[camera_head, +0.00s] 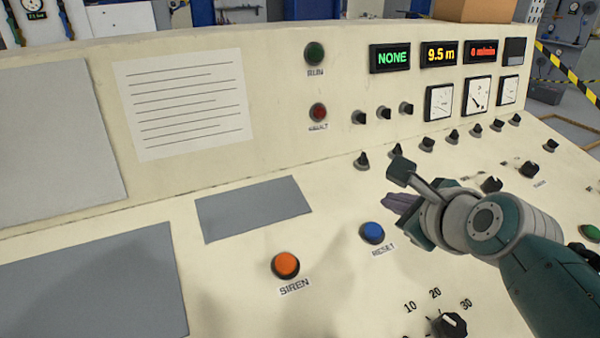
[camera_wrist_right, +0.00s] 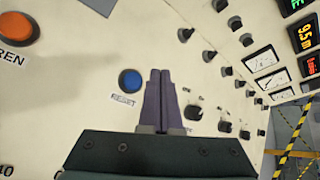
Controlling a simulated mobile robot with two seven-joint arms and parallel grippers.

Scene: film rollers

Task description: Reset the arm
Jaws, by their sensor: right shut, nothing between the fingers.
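My right gripper (camera_head: 392,203) is over the sloping cream control panel (camera_head: 330,300), with its fingers just above and to the right of the blue RESET button (camera_head: 372,232). In the right wrist view the gripper's (camera_wrist_right: 160,80) two fingers are closed together with nothing between them. The blue button shows there too (camera_wrist_right: 130,80), just left of the fingertips, apart from them in the picture. Whether the fingers touch the panel, I cannot tell. My left gripper is in neither view.
An orange SIREN button (camera_head: 285,265) is left of the blue one. A dial knob (camera_head: 452,326) marked 10, 20, 30 is near the front. Several black knobs (camera_head: 452,136) stand behind the gripper. Displays (camera_head: 390,58) read NONE and 9.5 m. A grey plate (camera_head: 253,208) lies bare at left.

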